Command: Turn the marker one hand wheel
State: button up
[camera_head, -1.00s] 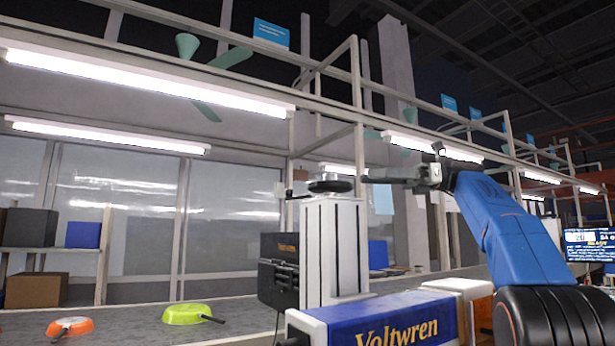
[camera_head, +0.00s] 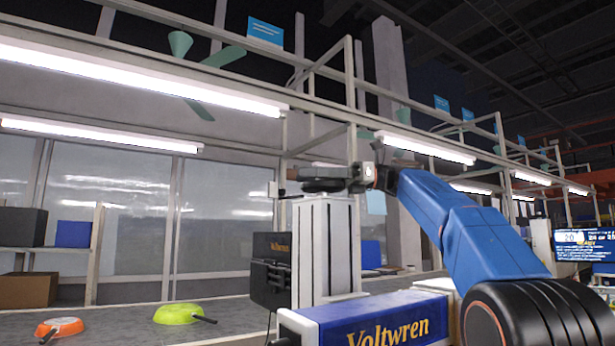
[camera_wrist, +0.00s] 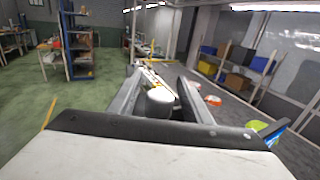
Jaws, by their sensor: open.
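A dark hand wheel (camera_head: 322,186) lies flat on top of a pale upright column (camera_head: 325,250) in the head view. My gripper (camera_head: 318,172) reaches in level from the right, and its fingers overlap the wheel in that view. In the wrist view my gripper (camera_wrist: 161,76) is open, with one long finger on each side of a pale, round-topped part (camera_wrist: 160,97), possibly the wheel's hub or handle. A gap shows beside it, so I see no grip. Marker lettering on the wheel cannot be made out.
A blue and white Voltwren box (camera_head: 385,322) stands in front of the column. A dark Voltwren unit (camera_head: 271,270) stands at its left. A screen (camera_head: 584,246) is at far right.

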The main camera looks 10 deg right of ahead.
jog(key=shift+a, duration=0.35)
jog(key=shift+c, duration=0.4)
jog(key=c, duration=1)
